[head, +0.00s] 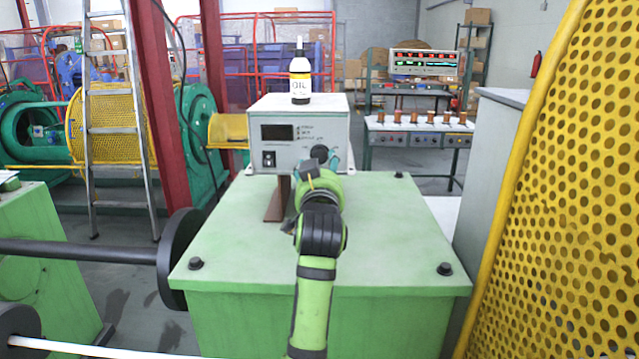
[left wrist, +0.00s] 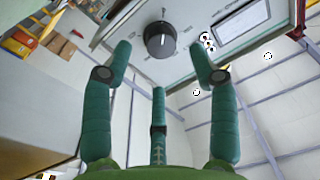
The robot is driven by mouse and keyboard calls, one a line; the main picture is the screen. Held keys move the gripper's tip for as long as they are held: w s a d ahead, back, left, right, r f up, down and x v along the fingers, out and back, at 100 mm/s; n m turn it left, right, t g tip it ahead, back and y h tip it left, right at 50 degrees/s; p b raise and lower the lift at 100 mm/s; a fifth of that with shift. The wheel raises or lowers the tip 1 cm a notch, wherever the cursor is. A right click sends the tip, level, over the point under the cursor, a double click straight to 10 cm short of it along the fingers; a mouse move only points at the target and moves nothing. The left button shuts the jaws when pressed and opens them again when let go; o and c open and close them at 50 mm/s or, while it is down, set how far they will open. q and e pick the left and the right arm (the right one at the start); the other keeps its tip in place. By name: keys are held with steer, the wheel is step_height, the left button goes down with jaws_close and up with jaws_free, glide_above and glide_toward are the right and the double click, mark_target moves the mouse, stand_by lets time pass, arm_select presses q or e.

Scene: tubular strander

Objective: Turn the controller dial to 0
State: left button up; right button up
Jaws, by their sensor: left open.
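The controller box (head: 297,135) is a light grey case with a dark display and a switch, standing over the green cabinet. Its dial (head: 319,153) is a dark round knob at the lower right of the front. The dial (left wrist: 160,40) shows in the left wrist view with a white pointer line; I cannot read the scale numbers. My left gripper (head: 321,167) is at the dial's front, partly covering the panel. In the left wrist view its green fingers (left wrist: 162,62) are spread open, with the dial between and beyond the tips; contact is not visible. My right gripper is out of view.
An oil bottle (head: 300,72) stands upright on the controller box. The green cabinet top (head: 385,230) is mostly clear, with bolts at its corners. A yellow perforated guard (head: 560,180) borders the right side. A ladder (head: 115,110) and a red post stand at the left.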

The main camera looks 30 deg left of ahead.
arm_select(q)
steer(key=v, duration=0.7)
steer(key=shift+s+d+f, duration=0.1)
